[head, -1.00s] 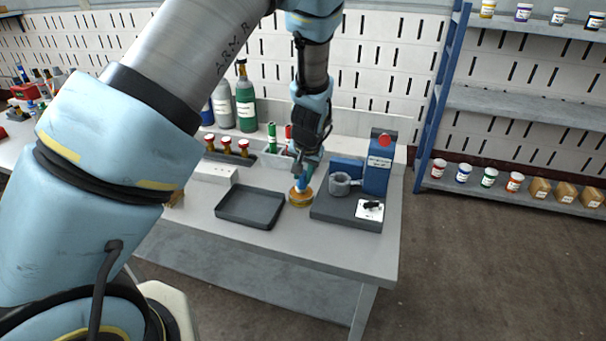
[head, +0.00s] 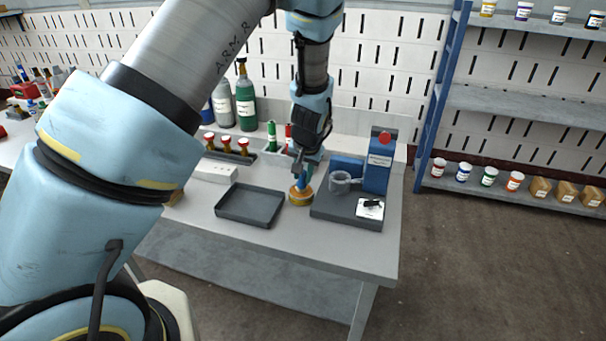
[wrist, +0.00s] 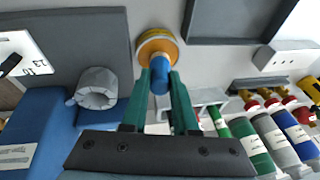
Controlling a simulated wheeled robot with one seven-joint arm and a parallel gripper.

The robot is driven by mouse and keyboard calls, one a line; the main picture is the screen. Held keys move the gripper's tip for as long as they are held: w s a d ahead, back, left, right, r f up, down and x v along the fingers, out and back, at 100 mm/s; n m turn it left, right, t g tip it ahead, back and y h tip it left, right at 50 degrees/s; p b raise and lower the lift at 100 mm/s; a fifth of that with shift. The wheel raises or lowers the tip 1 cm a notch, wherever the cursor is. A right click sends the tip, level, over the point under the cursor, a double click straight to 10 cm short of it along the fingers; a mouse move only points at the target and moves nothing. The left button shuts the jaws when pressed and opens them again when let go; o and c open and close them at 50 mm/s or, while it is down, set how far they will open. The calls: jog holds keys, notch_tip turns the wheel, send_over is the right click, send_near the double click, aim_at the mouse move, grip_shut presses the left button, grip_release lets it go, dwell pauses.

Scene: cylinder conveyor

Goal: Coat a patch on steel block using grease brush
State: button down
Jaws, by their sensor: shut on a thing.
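My gripper (wrist: 158,105) is shut on the blue handle of the grease brush (wrist: 159,75), between its two green fingers. In the head view the blue brush (head: 305,179) points down at a round orange-yellow tin (head: 300,198) on the table. The tin also shows in the wrist view (wrist: 157,42), and the brush's lower end overlaps it. The bristles are hidden, so I cannot tell how deep they sit. A pale grey block with small dark dots (head: 214,172) stands behind the tray; I cannot tell for sure whether it is the steel block.
An empty dark tray (head: 248,207) lies left of the tin. Right of it is a dark platform (head: 335,210) with a grey ring-shaped part (head: 341,182) and a blue box (head: 378,172). Bottles (head: 246,102) and red-topped items stand behind. The table's front strip is clear.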

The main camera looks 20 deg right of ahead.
dwell(0.4)
jog(key=shift+r+p, duration=2.35)
jog(key=shift+r, duration=1.15)
